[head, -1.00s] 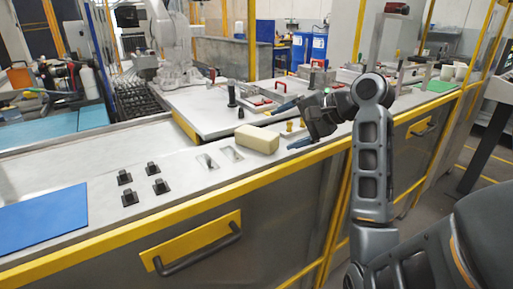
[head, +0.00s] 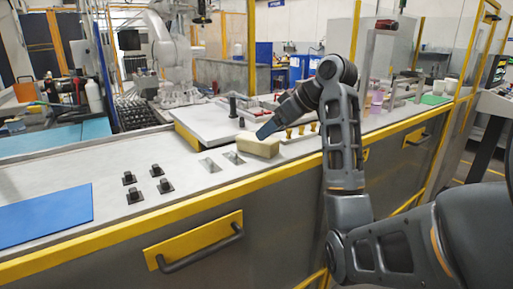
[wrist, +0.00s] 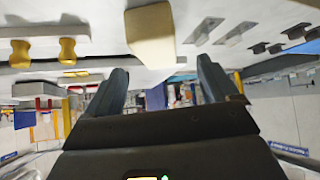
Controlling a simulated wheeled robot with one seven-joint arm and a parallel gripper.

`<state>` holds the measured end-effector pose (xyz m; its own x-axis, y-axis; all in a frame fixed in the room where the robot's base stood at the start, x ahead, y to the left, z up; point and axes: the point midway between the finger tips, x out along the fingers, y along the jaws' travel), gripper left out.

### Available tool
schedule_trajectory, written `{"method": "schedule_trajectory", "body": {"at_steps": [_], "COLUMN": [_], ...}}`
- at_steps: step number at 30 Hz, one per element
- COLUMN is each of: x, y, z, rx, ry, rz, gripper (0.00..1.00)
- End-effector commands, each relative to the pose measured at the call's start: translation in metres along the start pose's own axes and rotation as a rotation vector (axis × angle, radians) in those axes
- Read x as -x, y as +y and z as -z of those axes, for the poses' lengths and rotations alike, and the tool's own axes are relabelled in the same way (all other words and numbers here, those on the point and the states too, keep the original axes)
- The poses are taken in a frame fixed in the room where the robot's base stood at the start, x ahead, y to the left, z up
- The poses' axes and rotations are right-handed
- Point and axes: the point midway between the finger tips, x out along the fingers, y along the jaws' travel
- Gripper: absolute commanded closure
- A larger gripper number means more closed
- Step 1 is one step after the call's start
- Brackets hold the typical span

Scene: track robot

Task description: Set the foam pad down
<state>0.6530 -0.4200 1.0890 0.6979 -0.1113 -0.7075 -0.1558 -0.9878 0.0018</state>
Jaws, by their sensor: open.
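The foam pad, a beige block (head: 258,148), lies on the light counter top (head: 110,180) just left of the yellow knobs. In the wrist view the pad (wrist: 150,36) shows beyond my fingertips, near the top middle. My gripper (head: 266,131) is at the pad's upper right side in the head view, and its finger overlaps the pad's top edge there. In the wrist view the two fingers of my gripper (wrist: 160,75) are spread wide with nothing between them. I cannot tell whether a finger touches the pad.
Several yellow knobs (head: 301,130) stand right of the pad. A blue mat (head: 45,215) lies at far left. A raised plate (head: 208,125) is behind. Bare counter lies between blocks and mat.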

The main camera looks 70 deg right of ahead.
Motion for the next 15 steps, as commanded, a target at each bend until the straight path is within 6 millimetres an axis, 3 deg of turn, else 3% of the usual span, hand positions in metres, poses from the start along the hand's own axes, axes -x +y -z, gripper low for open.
{"method": "schedule_trajectory", "body": {"at_steps": [15], "x": [-0.061], "y": [0.004], "z": [0.003], "rx": [-0.003], "ry": [-0.002], "rz": [0.002], "gripper": [0.13]}}
